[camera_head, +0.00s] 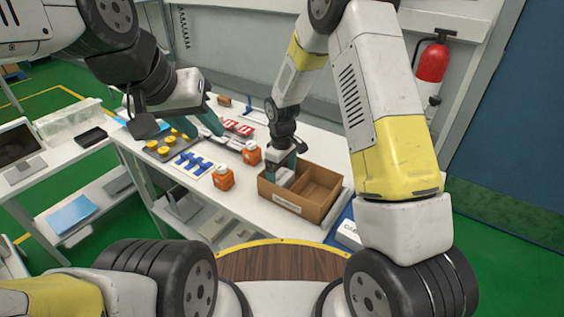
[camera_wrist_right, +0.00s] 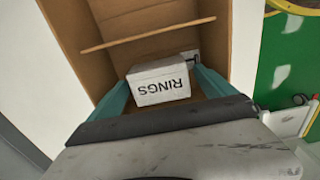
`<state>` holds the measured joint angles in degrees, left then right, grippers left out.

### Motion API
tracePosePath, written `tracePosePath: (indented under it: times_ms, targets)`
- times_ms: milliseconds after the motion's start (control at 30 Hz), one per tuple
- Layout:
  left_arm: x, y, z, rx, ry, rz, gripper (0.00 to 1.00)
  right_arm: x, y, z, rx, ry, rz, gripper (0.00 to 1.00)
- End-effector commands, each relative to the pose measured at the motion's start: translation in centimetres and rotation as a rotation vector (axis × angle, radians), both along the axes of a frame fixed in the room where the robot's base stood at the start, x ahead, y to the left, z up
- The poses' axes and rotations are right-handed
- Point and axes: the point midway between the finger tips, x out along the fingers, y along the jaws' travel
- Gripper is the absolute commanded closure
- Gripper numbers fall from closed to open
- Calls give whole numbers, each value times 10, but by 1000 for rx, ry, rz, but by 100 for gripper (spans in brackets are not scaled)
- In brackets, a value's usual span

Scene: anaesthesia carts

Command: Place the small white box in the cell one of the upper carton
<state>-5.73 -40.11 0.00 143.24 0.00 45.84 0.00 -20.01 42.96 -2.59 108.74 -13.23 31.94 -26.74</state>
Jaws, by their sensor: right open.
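The small white box (camera_wrist_right: 158,82), marked RINGS, sits inside the brown cardboard carton (camera_wrist_right: 72,38), in the cell on the near side of the divider (camera_wrist_right: 150,35) in the right wrist view. My right gripper (camera_head: 284,170) reaches down into the left cell of the carton (camera_head: 290,205) in the head view. It is open, with its teal fingers on either side of the white box. The box is mostly hidden by the gripper in the head view. My left gripper (camera_head: 202,128) is open and empty above the table, left of the carton.
Orange containers (camera_head: 223,178) stand left of the carton on the white table (camera_head: 235,210). A tray with yellow pieces (camera_head: 165,147), blue parts (camera_head: 192,163) and red parts (camera_head: 238,127) lie further left and back. The carton's right cell (camera_head: 318,188) looks empty.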

Motion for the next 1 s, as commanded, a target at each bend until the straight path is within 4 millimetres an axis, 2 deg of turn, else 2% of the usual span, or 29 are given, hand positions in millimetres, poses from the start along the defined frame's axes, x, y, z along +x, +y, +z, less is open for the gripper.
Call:
tracePosePath:
  times_ms: [200, 400, 667, 733, 867, 1000]
  targets:
    - [0, 0, 0, 0, 0, 0, 64, 2, 0, 47, 3, -7, -1, 6]
    - [0, 0, 0, 0, 0, 0, 64, 1, 0, 86, 1, -3, 0, 6]
    - [0, 0, 0, 0, 0, 0, 64, 0, -2, 115, 4, -8, -10, 6]
    - [0, 0, 0, 0, 0, 0, 64, -3, -8, 128, 14, -22, -38, 6]
    - [0, 0, 0, 0, 0, 0, 64, -17, -31, 173, 54, -76, -143, 6]
    - [0, 0, 0, 0, 0, 0, 64, -49, -63, 229, 118, -150, -305, 6]
